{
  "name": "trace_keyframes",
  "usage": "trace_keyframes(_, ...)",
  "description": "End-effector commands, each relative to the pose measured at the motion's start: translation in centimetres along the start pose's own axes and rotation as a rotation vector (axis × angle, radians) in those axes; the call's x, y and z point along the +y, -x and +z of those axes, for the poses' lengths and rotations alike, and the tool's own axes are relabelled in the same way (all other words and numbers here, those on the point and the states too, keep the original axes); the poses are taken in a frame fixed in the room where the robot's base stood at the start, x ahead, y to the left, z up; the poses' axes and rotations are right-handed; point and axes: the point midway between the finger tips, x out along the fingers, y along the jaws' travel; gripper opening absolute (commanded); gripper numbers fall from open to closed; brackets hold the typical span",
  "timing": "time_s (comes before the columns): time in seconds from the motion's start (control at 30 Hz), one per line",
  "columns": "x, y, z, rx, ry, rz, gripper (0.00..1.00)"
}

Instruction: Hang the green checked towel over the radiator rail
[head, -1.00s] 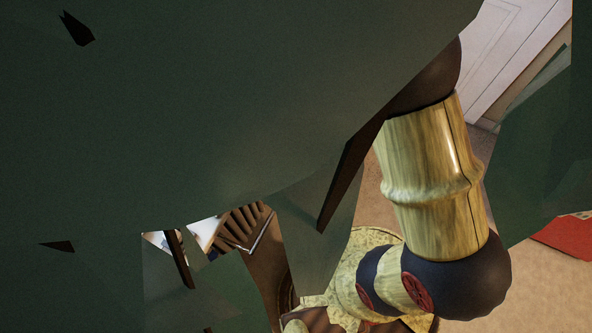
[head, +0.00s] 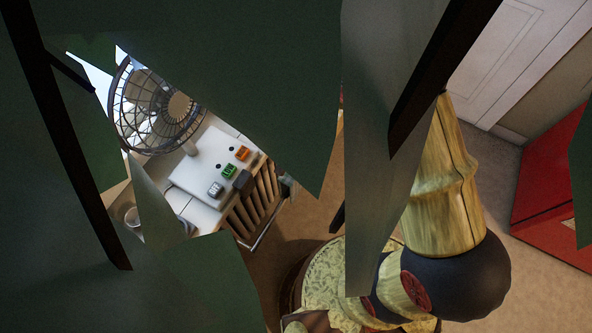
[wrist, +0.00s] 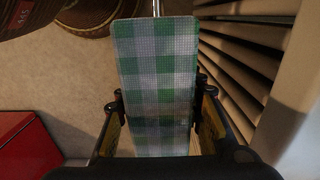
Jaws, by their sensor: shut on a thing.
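The green and white checked towel (wrist: 155,75) fills the middle of the wrist view as a long flat strip. My gripper (wrist: 158,105) is shut on it, with a dark finger at each side. A thin metal rail (wrist: 157,8) shows beyond the towel's far end; whether the towel touches it I cannot tell. Brown slats (wrist: 240,65) stand close on the right. In the head view the slatted radiator (head: 256,207) has a pale rail (head: 265,228) along its front. Towel and gripper are hidden in the head view.
Large dark green leaf-like sheets (head: 230,90) block much of the head view. A wire fan (head: 160,105) and a white panel with coloured blocks (head: 205,165) stand near the radiator. A red object (head: 553,190) is at right, a round patterned stool-like thing (head: 335,270) below.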

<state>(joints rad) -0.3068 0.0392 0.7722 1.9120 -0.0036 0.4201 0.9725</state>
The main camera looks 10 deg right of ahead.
Motion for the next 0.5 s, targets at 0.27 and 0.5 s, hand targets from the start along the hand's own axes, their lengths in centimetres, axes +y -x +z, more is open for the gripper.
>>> trace_keyframes(0.27, 0.0, -2.2, 0.0, 0.000, 0.000, 0.000, 0.15)
trace_keyframes(0.5, 0.0, -4.0, 0.0, 0.000, 0.000, 0.000, 0.15)
